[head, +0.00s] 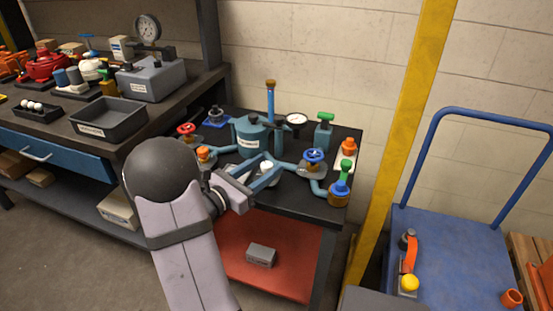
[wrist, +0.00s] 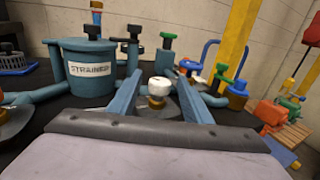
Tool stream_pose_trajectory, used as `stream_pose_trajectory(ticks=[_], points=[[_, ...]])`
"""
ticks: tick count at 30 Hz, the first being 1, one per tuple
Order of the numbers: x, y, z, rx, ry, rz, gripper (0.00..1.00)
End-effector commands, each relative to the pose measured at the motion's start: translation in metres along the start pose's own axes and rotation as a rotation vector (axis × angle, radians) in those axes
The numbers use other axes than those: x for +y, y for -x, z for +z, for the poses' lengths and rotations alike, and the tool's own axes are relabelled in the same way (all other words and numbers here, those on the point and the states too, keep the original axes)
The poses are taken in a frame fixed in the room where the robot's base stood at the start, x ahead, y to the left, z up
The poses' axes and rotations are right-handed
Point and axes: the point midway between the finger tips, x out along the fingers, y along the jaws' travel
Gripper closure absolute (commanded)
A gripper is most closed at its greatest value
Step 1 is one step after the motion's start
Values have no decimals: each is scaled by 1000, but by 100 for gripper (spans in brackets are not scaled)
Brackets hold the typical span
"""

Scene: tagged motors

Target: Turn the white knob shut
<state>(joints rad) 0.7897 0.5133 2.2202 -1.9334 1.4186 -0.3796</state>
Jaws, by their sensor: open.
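The white knob (wrist: 160,87) sits on a low valve base in the wrist view, upright on a brass-coloured neck. The white knob also shows in the head view (head: 267,167), partly hidden by my gripper. My gripper (wrist: 160,79) is open, with one blue finger on each side of the knob in the picture. I see no clear contact between fingers and knob. In the head view my gripper (head: 272,164) reaches over the black table from the left front.
A teal strainer (head: 252,137) stands behind the knob, with pipes on both sides. A blue handwheel (head: 314,155) and green-topped valve (head: 341,180) are at right. A red handwheel (head: 187,129) and orange knob (head: 204,153) are at left. A yellow post (head: 400,130) rises beyond the table's right edge.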

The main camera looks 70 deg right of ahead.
Motion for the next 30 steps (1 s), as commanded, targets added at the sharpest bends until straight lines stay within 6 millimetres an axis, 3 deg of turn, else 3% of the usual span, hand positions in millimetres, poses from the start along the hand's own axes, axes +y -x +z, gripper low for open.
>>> stream_pose_trajectory(ticks=[10,23,28,30], points=[[-1,-42,0,0,0,-3,55],[0,-49,0,0,1,-1,55],[0,-49,0,0,1,-1,96],[0,-49,0,0,1,-1,96]])
